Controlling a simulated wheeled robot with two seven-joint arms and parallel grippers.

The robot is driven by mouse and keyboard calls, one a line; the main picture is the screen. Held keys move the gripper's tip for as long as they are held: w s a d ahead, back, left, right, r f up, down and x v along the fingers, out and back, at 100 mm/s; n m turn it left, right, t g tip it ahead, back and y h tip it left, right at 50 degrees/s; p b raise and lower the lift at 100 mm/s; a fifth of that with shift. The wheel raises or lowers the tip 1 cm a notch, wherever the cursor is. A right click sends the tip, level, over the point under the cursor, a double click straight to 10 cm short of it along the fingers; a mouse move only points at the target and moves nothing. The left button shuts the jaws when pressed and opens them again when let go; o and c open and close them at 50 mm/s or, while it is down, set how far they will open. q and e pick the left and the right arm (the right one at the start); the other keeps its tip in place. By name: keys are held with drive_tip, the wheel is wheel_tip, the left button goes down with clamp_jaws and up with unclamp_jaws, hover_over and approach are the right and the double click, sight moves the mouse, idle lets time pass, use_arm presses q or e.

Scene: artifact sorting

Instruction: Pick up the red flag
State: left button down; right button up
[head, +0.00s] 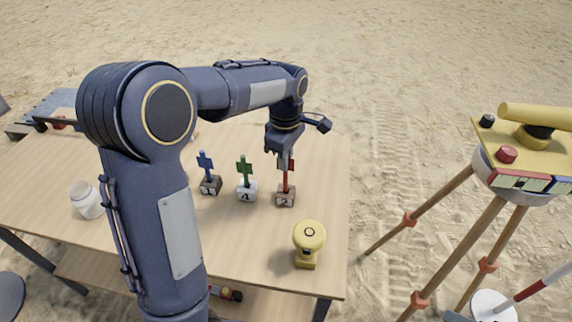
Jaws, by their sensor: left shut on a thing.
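The red flag (286,180) stands upright in a small block marked 2 (285,200) near the table's right side. My left gripper (285,161) points down over it and is shut on the flag's upper part. The flag's base still appears to be in or right at the block. A green flag (245,168) in a white block marked 4 and a blue flag (206,163) in a dark block marked 1 stand to its left. My right gripper is not in view.
A yellow round-topped device (309,243) stands at the table's front right. A white jar (86,200) is at the left. My left arm hides the middle of the wooden table (325,165). A tripod instrument (525,160) stands on sand at the right.

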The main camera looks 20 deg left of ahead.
use_arm(q)
drive_tip(key=s+d+r+p, duration=0.3)
drive_tip(key=s+r+p, duration=0.1)
drive_tip(key=s+r, duration=0.9)
drive_tip(key=shift+d+r, duration=0.15)
drive_tip(key=shift+r, duration=0.45)
idle(0.4)
